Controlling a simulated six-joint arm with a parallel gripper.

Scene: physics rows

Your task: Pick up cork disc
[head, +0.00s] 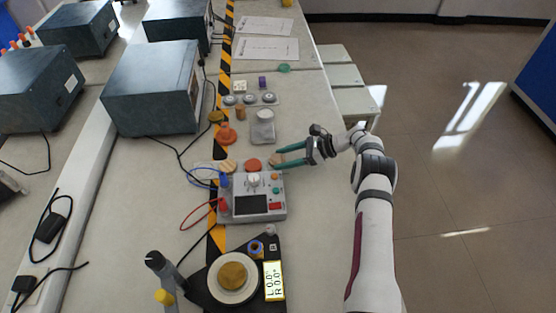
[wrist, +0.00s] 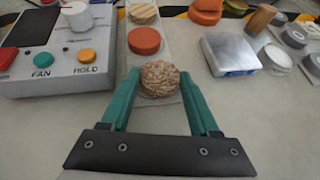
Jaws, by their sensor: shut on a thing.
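The cork disc (wrist: 160,79) is a round, speckled brown piece in the wrist view, between the tips of my gripper (wrist: 160,88). The teal fingers touch it from both sides and are shut on it. In the head view my gripper (head: 278,158) reaches in from the right, just behind the grey control box. The cork disc (head: 277,160) shows only as a small tan patch there, partly hidden by the fingers. Whether it is clear of the surface below cannot be told.
A red disc (wrist: 144,41) and a striped wooden disc (wrist: 144,13) lie in line beyond the cork. The control box (wrist: 60,45) stands close on the left in the wrist view. A silver block (wrist: 231,54) stands to the right. Bare bench (head: 315,200) lies right of the box.

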